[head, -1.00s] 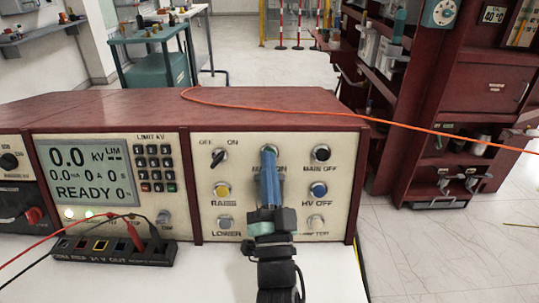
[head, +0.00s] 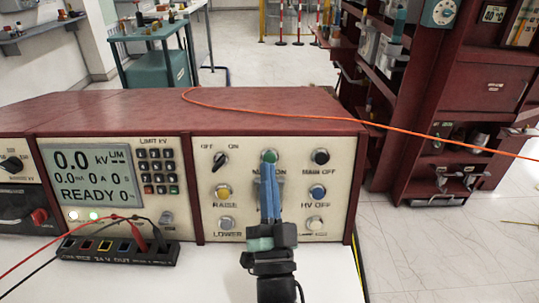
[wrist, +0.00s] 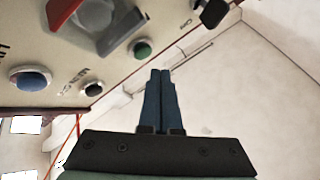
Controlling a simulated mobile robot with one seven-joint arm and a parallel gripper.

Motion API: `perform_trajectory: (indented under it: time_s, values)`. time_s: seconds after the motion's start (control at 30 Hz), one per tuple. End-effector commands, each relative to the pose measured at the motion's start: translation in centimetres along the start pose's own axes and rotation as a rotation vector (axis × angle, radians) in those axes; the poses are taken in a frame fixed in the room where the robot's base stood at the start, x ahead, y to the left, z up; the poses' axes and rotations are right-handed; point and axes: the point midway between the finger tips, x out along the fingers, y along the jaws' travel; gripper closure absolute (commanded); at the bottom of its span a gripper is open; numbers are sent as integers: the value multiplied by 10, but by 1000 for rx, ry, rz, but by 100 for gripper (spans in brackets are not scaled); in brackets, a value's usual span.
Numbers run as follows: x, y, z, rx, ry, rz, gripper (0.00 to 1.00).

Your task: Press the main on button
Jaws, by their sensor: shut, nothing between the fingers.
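The green main on button (head: 270,156) sits at the top middle of the cream control panel (head: 208,178), its label partly covered. My gripper (head: 269,166) is shut and empty, its blue fingers pointing up at the panel just below the button. The button's face is uncovered in the head view. In the wrist view my shut fingertips (wrist: 160,72) are below and right of a green button (wrist: 142,50), with a visible gap in the picture. Contact cannot be told from the head view.
A black main off button (head: 320,156) is to the right and a black off/on switch (head: 219,160) to the left. Yellow raise (head: 222,191) and blue HV off (head: 317,191) buttons flank my fingers. The display (head: 90,172) reads READY. An orange cable (head: 340,118) crosses the console top.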

Motion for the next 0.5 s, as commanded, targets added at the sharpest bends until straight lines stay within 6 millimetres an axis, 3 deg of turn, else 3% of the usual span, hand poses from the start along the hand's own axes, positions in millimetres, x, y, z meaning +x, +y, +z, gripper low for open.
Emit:
perform_trajectory:
  time_s: [0.3,0.5]
  values:
    - [-21,-18,-19,0,-1,2,100]
    - [-27,-20,-21,0,0,1,100]
